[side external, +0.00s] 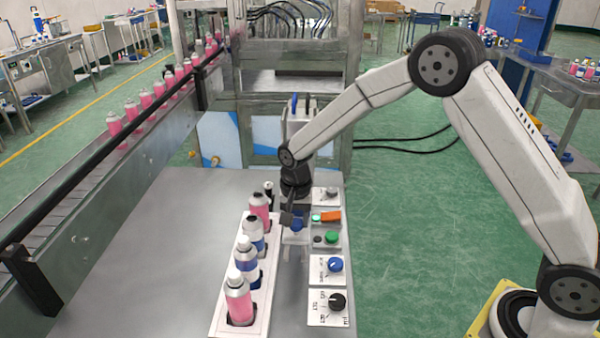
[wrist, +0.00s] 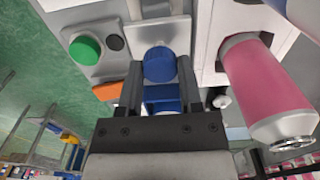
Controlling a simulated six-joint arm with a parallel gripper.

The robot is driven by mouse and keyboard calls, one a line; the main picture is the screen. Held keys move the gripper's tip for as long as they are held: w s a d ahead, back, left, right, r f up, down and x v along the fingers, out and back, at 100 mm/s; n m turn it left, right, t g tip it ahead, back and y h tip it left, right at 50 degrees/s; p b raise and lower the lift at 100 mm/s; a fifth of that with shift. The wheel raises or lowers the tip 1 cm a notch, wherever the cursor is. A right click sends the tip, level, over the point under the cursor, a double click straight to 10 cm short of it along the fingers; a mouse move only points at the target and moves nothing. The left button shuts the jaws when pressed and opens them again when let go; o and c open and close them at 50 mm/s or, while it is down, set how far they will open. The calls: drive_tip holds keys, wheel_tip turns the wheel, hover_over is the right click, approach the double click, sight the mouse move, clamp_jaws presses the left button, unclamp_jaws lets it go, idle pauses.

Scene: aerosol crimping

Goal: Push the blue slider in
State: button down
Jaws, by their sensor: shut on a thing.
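The blue slider (wrist: 160,63) shows in the wrist view as a rounded blue end between my fingertips, on a pale plate. More blue (wrist: 163,97) lies between the fingers closer to the palm. My gripper (wrist: 160,72) points at the plate, with one finger on each side of the blue part, shut on it. In the side external view my gripper (side external: 291,217) reaches down at the left edge of the control panels, and the blue slider (side external: 297,226) is partly hidden by the fingers. How far in the slider sits cannot be told.
A white rack (side external: 222,313) with several pink and blue-banded cans stands close left of my gripper. To the right are an orange switch (side external: 330,216), a green button (side external: 331,237), a blue knob (side external: 334,264) and a black knob (side external: 337,301). The table's left part is clear.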

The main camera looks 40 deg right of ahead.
drive_tip(key=shift+w+d+r, duration=0.15)
drive_tip(key=shift+w+d, duration=2.9)
drive_tip(key=shift+w, duration=0.1)
drive_tip(key=shift+c, duration=1.6)
unclamp_jaws()
drive_tip(key=shift+d, duration=0.1)
drive_tip(key=shift+o, duration=0.3)
drive_tip(key=shift+r, duration=3.85)
drive_tip(key=shift+s, duration=0.1)
